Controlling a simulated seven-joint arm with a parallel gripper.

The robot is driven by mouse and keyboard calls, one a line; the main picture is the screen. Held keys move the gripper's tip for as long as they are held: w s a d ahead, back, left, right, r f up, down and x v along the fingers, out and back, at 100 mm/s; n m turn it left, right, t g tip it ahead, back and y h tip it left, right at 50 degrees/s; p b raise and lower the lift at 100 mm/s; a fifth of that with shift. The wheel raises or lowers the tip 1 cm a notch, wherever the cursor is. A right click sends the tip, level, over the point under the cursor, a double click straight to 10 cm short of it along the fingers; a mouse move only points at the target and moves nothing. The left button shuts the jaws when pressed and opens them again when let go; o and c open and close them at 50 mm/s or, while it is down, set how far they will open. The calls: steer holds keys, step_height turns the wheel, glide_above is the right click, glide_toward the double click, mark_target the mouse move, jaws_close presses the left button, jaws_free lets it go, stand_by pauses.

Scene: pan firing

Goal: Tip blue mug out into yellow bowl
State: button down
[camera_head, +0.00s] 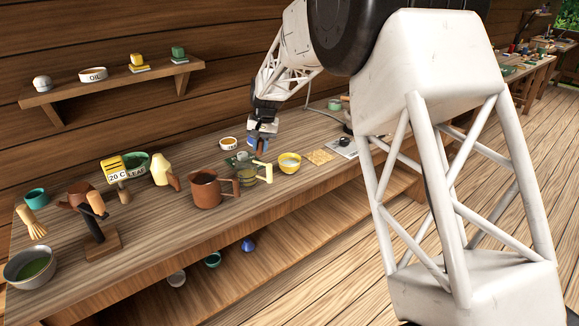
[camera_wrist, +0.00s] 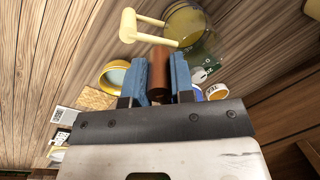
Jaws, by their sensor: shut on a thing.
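My gripper (camera_head: 263,143) hangs above the table, behind and left of the yellow bowl (camera_head: 289,163). In the wrist view its blue fingers (camera_wrist: 159,80) are shut on a brown cylindrical piece (camera_wrist: 159,72); whether this is a handle I cannot tell. The yellow bowl also shows in the wrist view (camera_wrist: 115,75), left of the fingers, apart from them and light inside. A blue-rimmed round thing (camera_wrist: 196,92) shows partly behind the right finger; I cannot tell if it is the blue mug. No blue mug is clearly visible in the head view.
A jug with a cream handle (camera_head: 265,172) stands left of the bowl, and a brown pitcher (camera_head: 206,189) farther left. A labelled white dish (camera_head: 228,143) and a green board (camera_wrist: 208,60) are nearby. A tan square (camera_head: 319,157) lies right of the bowl.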

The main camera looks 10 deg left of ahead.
steer(key=shift+r, duration=2.95)
steer(key=w+d+f+m, duration=0.1)
steer(key=d+f, duration=0.7)
steer(key=d, duration=0.3)
steer(key=d+f+m, duration=0.2)
steer(key=d+f, duration=0.6)
steer(key=d, duration=0.3)
steer(key=w+d+f+m, duration=0.1)
steer(key=d+f, duration=0.7)
steer(key=d, duration=0.3)
steer(key=s+d+f, duration=0.2)
steer(key=f, duration=0.7)
steer(key=s+d+f+n, duration=0.1)
steer(key=s+d+f, duration=0.1)
steer(key=f, duration=0.7)
steer(key=s+d+f+n, duration=0.1)
steer(key=s+d+f, duration=0.1)
steer(key=f, duration=0.8)
